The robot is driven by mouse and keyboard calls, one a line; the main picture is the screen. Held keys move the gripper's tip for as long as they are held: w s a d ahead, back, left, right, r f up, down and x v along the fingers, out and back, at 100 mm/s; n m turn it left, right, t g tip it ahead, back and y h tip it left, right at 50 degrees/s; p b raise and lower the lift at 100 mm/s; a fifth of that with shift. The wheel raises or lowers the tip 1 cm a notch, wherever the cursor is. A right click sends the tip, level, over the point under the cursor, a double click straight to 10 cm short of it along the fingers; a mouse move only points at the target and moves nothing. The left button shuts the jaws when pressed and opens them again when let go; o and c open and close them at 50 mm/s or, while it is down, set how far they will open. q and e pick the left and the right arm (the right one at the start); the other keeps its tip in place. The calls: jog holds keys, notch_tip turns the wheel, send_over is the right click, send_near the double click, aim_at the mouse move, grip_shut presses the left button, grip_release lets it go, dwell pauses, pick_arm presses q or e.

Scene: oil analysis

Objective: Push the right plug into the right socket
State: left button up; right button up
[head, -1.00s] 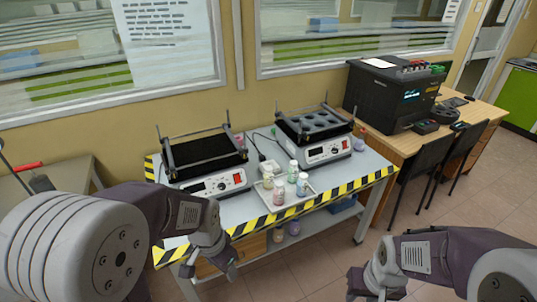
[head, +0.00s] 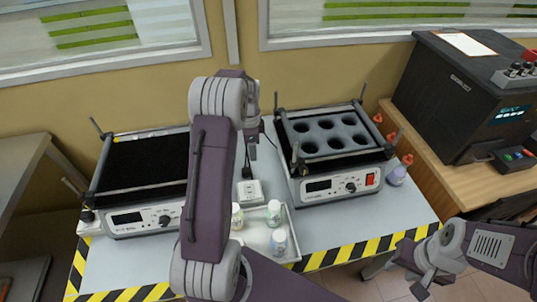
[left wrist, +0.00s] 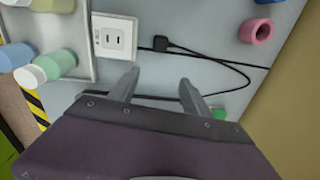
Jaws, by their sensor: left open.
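No other plug can be made out clearly. My left gripper (left wrist: 160,88) is open and empty, its fingers pointing toward the block and plug; its arm crosses the middle of the head view. My right gripper (head: 418,285) is off the table's front right; its finger opening is unclear.
Two hotplate devices, one with a flat black top (head: 145,165) and one with round holes (head: 330,135), flank the socket area. A white tray (head: 293,250) with several bottles lies in front. A pink cup (left wrist: 258,30) and a small green object (left wrist: 218,114) are nearby.

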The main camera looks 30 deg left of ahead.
aim_at(246, 170)
pick_arm(q)
jog(key=shift+n+g, duration=0.4)
jog(key=f, duration=0.1)
jog(key=a+f, duration=0.1)
jog(key=s+f, duration=0.1)
jog(key=shift+a+f, duration=0.25)
jog(key=shift+f, duration=0.05)
jog(key=shift+s+a+r, duration=0.1)
jog(key=shift+s+a, duration=0.5)
jog(key=shift+s, duration=0.35)
jog(key=shift+w+d+f, duration=0.15)
jog(key=shift+w+f, duration=0.05)
jog(key=shift+w, duration=0.2)
jog(key=shift+f, duration=0.3)
notch_tip(246, 170, down, 3)
jog(key=shift+s, duration=0.15)
jog(key=shift+f, duration=0.1)
jog(key=f, duration=0.5)
jog(key=shift+w+a+f, duration=0.1)
jog(key=shift+w+a, duration=0.1)
jog(key=shift+w, duration=0.2)
